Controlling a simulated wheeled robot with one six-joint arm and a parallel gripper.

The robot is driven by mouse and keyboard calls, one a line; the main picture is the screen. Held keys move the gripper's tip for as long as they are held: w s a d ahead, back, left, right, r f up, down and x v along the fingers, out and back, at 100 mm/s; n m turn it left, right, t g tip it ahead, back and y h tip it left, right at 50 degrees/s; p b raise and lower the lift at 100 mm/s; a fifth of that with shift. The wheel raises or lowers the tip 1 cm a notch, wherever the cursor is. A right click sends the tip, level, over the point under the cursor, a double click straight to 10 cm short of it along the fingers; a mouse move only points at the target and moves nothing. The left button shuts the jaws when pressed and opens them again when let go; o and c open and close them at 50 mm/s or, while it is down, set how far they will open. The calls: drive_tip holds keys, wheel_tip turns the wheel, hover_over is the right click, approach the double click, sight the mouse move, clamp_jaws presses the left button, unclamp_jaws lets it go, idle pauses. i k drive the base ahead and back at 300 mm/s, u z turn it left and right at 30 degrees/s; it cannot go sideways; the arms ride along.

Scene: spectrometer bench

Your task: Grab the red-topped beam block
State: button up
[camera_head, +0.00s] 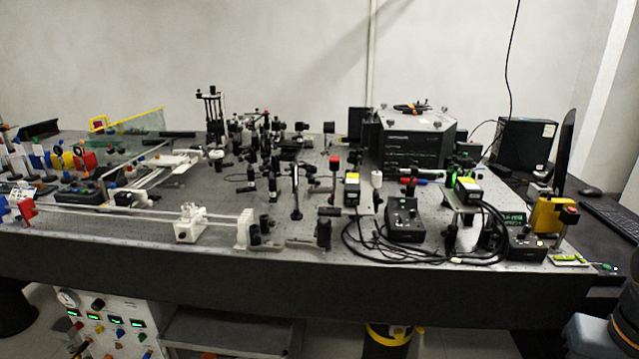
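A small block with a red top (335,161) stands upright on a thin post near the middle of the optical table (200,252). It looks like the red-topped beam block. Its red face is clear to see, and its lower post stands among dark optical mounts. My gripper is not in view, so its opening and its distance from the block cannot be seen.
Dark optics crowd the table behind and left of the block. A yellow-labelled box (352,188) stands close in front, right of it. A control box (404,219) with looping black cables lies front right. A large dark housing (412,140) stands behind. A monitor (565,152) stands far right.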

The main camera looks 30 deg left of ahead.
sight(334, 162)
drive_tip(key=u, duration=0.55)
drive_tip(key=i, duration=0.6)
drive_tip(key=u, duration=0.55)
